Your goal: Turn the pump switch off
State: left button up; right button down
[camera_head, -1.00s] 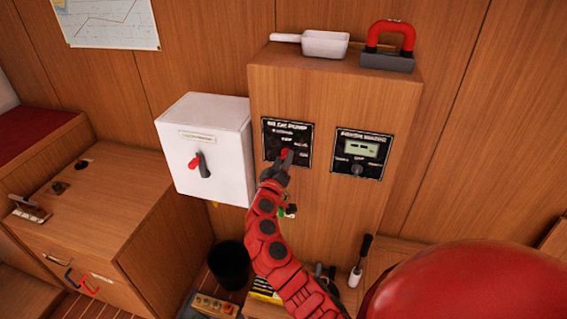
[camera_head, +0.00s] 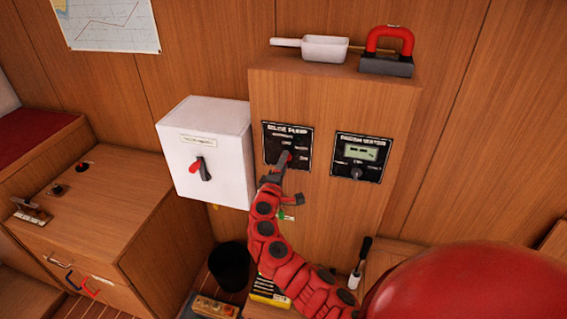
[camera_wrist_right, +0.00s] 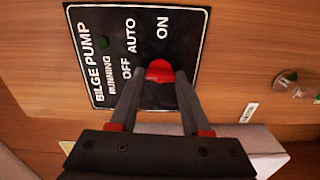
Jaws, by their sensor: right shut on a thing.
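The bilge pump panel (camera_head: 269,152) is a black plate with white lettering on the front of the wooden cabinet. In the right wrist view the panel (camera_wrist_right: 192,22) reads "RUNNING", "OFF", "AUTO" and "ON". Its red pump switch (camera_wrist_right: 159,70) sits between my right gripper's fingertips (camera_wrist_right: 163,76), near the "AUTO" and "ON" lettering. My right gripper (camera_head: 284,168) is shut on the switch, with its arm reaching up from below. The fingers hide part of the switch, so I cannot tell which label it points to. My left gripper is not in view.
A second black panel with a display (camera_head: 361,154) is on the right. A white box with a red switch (camera_head: 201,168) hangs on the left. A white scoop (camera_head: 318,48) and a red-handled block (camera_head: 388,62) lie on top. A black bin (camera_head: 229,268) stands below.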

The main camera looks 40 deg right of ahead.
jog(key=shift+n, duration=0.4)
jog(key=shift+c, duration=1.8)
grip_release()
jog(key=b+v, duration=0.4)
jog(key=v, duration=1.3)
jog(key=shift+a, duration=0.25)
jog(key=shift+f, duration=0.1)
